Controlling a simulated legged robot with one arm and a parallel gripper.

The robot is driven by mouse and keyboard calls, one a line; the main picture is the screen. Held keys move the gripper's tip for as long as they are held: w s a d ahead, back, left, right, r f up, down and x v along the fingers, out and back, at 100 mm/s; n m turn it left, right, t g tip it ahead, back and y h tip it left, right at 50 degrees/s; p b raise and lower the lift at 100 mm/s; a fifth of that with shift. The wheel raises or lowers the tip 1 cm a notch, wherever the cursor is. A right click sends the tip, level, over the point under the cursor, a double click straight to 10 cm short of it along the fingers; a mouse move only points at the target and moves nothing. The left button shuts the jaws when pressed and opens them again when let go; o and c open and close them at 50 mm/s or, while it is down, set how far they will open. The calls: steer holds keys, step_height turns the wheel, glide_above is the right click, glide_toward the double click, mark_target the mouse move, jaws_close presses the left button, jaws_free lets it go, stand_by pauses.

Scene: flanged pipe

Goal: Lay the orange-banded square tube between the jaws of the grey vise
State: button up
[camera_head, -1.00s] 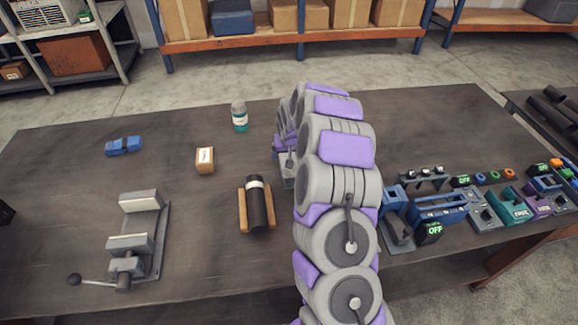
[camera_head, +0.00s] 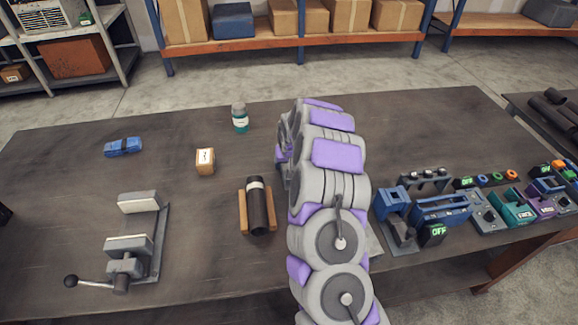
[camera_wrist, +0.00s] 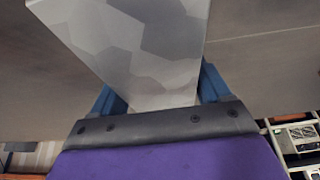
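The grey vise (camera_head: 135,240) stands at the front left of the table in the head view, its pale jaws apart with an empty gap between them. In the wrist view a grey, flat-sided metal piece (camera_wrist: 150,45) fills the space between the blue fingers of my gripper (camera_wrist: 160,90). It looks like the square tube, held and reaching up out of the picture; no orange band shows on it. In the head view my arm hides the gripper and whatever it holds. My arm is right of the vise, past the black cylinder.
A black cylinder with a white band (camera_head: 258,210) lies in a wooden cradle between vise and arm. A small box (camera_head: 205,161), a teal-labelled bottle (camera_head: 240,118) and a blue object (camera_head: 123,147) stand farther back. Several devices (camera_head: 440,208) line the right side. The table's left middle is clear.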

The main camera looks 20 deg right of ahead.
steer(key=c, duration=1.2)
steer(key=shift+c, duration=0.2)
steer(key=shift+r, duration=0.1)
steer(key=shift+r+p, duration=0.55)
steer(key=shift+r, duration=1.35)
steer(key=s+a, duration=0.2)
steer(key=s, duration=0.2)
steer(key=s+a+p, duration=0.1)
steer(key=s, duration=0.4)
steer(key=s+a+r+p, duration=0.1)
steer(key=s+a, duration=0.1)
steer(key=s, duration=0.3)
steer(key=shift+s+a, duration=0.2)
steer(key=shift+a, duration=0.1)
steer(key=a+r+n+y, duration=0.1)
steer(key=a+r+n, duration=0.2)
steer(key=a+r, duration=0.7)
steer(key=a, duration=0.4)
steer(key=shift+w, duration=0.15)
